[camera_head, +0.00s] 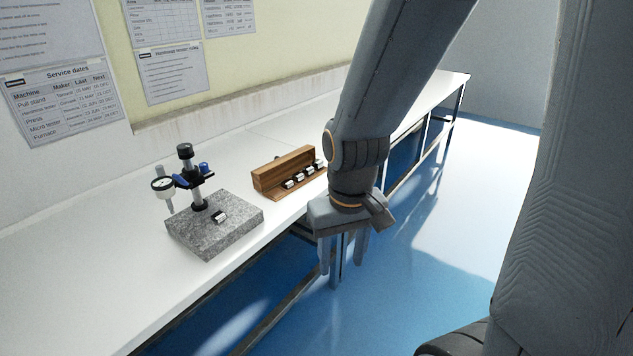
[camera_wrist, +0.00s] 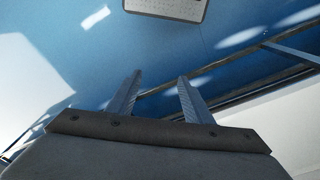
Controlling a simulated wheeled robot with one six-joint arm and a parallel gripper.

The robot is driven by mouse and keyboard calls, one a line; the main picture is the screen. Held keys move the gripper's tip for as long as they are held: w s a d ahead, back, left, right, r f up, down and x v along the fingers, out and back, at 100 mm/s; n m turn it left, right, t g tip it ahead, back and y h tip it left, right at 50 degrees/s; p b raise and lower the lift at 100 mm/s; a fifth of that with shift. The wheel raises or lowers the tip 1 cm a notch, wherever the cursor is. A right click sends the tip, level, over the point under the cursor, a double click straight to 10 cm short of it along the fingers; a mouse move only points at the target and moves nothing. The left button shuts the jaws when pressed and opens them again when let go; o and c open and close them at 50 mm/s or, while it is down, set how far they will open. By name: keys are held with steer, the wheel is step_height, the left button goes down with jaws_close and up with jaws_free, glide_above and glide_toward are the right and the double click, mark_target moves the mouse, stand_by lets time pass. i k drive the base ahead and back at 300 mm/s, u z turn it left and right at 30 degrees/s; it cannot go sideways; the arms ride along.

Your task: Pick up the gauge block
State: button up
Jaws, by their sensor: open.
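A small block with a bright metal face and dark parts, which looks like the gauge block (camera_head: 219,216), lies on a speckled grey granite plate (camera_head: 213,245) on the white bench. Several similar small blocks (camera_head: 301,175) sit in a row on a wooden rack (camera_head: 283,168) to the right, so I cannot tell for certain which one is meant. My gripper (camera_head: 342,270) points down beyond the bench's front edge, over the blue floor, right of the plate and apart from it. In the wrist view my gripper (camera_wrist: 159,76) is open and empty, with no block in sight.
A dial gauge (camera_head: 163,185) on a stand post (camera_head: 196,180) rises from the plate's back left, close to the block. The white bench (camera_head: 120,270) is bare left of the plate. Its metal frame (camera_head: 290,303) runs below the front edge. Posters hang on the wall behind.

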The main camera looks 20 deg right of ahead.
mark_target(287, 183)
steer(key=z, duration=0.6)
steer(key=i, duration=1.55)
steer(key=u, duration=0.65)
